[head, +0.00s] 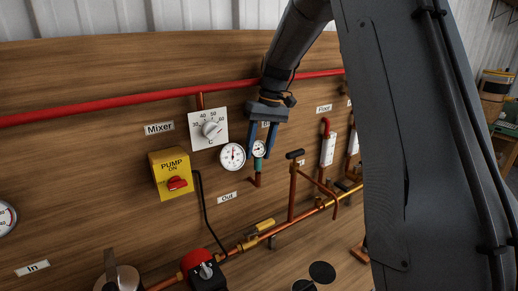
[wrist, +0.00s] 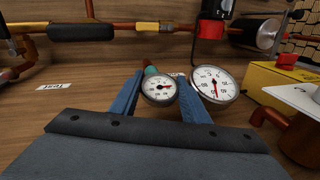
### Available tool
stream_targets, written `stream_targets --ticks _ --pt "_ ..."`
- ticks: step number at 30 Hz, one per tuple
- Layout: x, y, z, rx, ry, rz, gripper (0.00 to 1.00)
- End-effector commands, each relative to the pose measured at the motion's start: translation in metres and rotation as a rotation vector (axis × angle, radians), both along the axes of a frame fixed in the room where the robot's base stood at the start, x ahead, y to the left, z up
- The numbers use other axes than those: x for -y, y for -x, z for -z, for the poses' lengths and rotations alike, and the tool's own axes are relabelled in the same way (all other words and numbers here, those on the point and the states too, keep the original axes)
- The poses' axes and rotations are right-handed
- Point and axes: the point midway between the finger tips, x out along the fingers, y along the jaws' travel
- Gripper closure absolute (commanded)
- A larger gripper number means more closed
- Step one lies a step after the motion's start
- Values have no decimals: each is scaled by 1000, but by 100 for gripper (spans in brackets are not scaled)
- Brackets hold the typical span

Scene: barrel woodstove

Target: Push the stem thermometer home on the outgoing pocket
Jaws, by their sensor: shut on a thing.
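The stem thermometer (head: 259,148) is a small white dial between the blue fingers of my gripper (head: 258,156), which is shut on it. In the wrist view its dial (wrist: 159,88) faces the camera between the fingers (wrist: 160,78). A green collar (head: 258,164) shows just below the dial, with a short copper pocket (head: 257,179) under it on the wooden board. The collar and pocket look lined up. The stem is hidden, and I cannot tell how deep it sits.
A larger round gauge (head: 232,157) stands close left of my gripper; in the wrist view this gauge (wrist: 213,84) is just beyond the right finger. The mixer dial (head: 210,130), yellow pump box (head: 171,173) and red pipe (head: 130,104) are nearby. A black-handled valve (head: 294,155) stands right.

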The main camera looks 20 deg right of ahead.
Motion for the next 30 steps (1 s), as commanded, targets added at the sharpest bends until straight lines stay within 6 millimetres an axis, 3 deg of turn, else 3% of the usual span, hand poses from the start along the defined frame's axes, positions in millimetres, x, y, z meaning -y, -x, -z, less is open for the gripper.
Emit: stream_targets --ticks 26,27,30 --pt "0 0 12 0 0 0 90" --pt "0 0 12 0 0 0 53" --pt "0 0 12 0 0 0 36"
